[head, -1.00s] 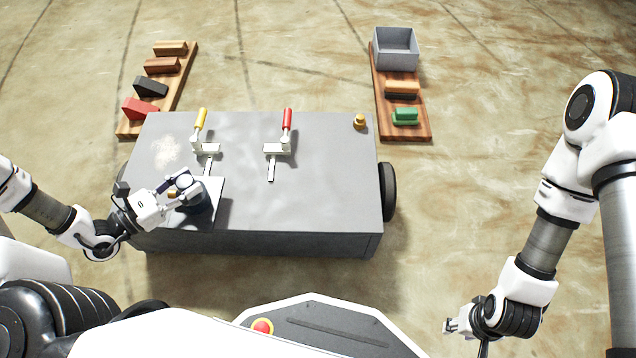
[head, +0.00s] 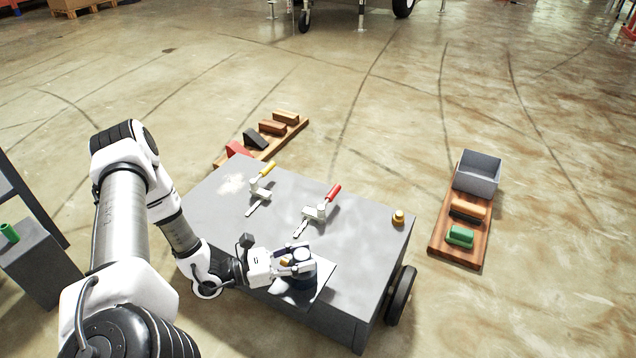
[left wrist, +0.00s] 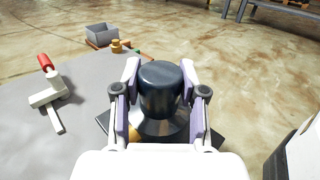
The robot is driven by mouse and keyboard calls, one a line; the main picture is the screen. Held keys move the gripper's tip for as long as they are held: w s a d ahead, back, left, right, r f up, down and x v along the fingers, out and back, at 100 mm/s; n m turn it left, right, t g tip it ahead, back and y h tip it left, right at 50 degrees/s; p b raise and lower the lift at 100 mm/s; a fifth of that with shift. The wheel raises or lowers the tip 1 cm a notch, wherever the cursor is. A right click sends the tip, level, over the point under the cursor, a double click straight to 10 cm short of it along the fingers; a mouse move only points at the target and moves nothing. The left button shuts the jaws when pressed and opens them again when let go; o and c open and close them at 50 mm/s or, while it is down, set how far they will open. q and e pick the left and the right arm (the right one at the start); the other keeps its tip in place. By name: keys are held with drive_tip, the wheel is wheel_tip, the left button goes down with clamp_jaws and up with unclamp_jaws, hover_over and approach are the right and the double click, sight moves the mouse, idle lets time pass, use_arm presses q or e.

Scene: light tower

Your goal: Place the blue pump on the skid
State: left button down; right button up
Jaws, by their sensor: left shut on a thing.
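The blue pump (left wrist: 163,88) is a dark blue cylinder with a wider foot, upright between the fingers of my left gripper (left wrist: 163,98) in the left wrist view. In the head view, the gripper (head: 290,258) is shut on the pump (head: 304,278) over the front part of the grey cart top (head: 360,232). A light flat plate (head: 325,282) shows beneath or beside the pump; whether they touch is hidden. I cannot tell which surface is the skid. My right gripper is not in view.
A yellow-handled clamp (head: 262,185) and a red-handled clamp (head: 322,207) stand on the cart, with an orange knob (head: 398,217) at its right. A wooden board (head: 440,247) on the right holds a grey bin (head: 478,174) and blocks. Another board with blocks (head: 271,128) lies behind.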

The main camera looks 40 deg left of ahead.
use_arm(q)
drive_tip(key=w+d+f+b, duration=0.1)
drive_tip(key=w+b, duration=0.2)
drive_tip(key=w, duration=0.1)
drive_tip(key=w+d+f+b, duration=0.2)
drive_tip(key=w+b, duration=0.1)
drive_tip(key=w, duration=0.2)
drive_tip(key=w+d+f+b, duration=0.1)
drive_tip(key=w+f+b, duration=0.1)
drive_tip(key=w, duration=0.3)
drive_tip(key=shift+d+b, duration=0.35)
drive_tip(key=shift+b, duration=0.25)
drive_tip(key=shift+r, duration=0.15)
drive_tip(key=c, duration=1.1)
unclamp_jaws()
drive_tip(key=shift+f, duration=0.2)
drive_tip(key=o, duration=0.4)
drive_tip(key=shift+o, duration=0.2)
